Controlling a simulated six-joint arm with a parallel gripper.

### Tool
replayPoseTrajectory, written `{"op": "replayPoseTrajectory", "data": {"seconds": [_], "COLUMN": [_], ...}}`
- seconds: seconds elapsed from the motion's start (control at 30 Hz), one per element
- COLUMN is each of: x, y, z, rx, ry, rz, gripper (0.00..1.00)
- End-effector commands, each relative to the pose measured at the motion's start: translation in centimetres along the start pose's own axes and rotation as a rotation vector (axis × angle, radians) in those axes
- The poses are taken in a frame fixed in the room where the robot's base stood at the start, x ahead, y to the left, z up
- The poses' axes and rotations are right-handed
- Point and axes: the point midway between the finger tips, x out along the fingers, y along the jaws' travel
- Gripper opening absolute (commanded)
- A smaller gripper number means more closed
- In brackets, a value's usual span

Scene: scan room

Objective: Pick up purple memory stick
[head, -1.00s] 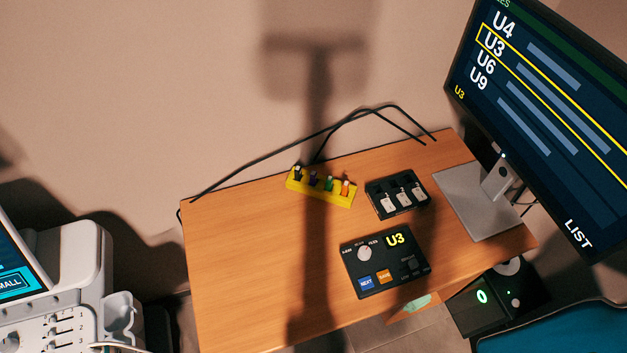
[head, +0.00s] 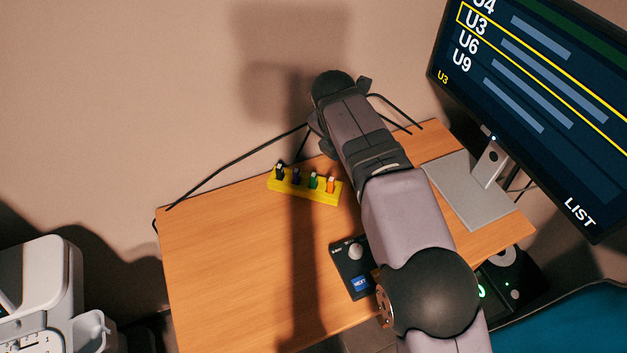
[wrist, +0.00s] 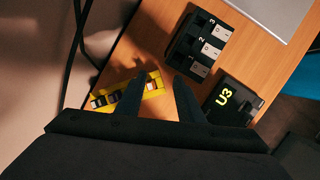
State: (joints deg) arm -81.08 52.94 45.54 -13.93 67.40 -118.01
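The purple memory stick (head: 296,175) stands in a yellow holder (head: 318,196) near the back edge of the desk, between a black stick (head: 279,171) and a green stick (head: 313,181). An orange stick (head: 331,184) stands at the right end. In the wrist view the yellow holder (wrist: 154,91) lies beyond and partly behind the left finger; I cannot tell which stick there is purple. My gripper (wrist: 159,79) is open and empty, its fingers apart above the desk. In the head view my arm hides the gripper's fingers.
A black block with numbered slots (wrist: 200,45) and a control box showing U3 (wrist: 228,98) sit right of the holder. A monitor (head: 540,90) on a grey base stands at the right. Black cables run behind the holder. The desk's left part is clear.

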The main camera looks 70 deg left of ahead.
Motion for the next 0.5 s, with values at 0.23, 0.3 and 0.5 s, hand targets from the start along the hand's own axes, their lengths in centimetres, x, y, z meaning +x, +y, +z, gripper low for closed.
{"op": "replayPoseTrajectory", "data": {"seconds": [0.23,0.3,0.5], "x": [-0.4,-0.6,-0.6], "y": [7.4,8.1,8.6], "z": [-7.3,-8.2,-8.8], "rx": [-0.384,-0.429,-0.462], "ry": [-0.035,-0.040,-0.044], "rz": [0.062,0.069,0.073], "gripper": [0.34,0.34,0.34]}}
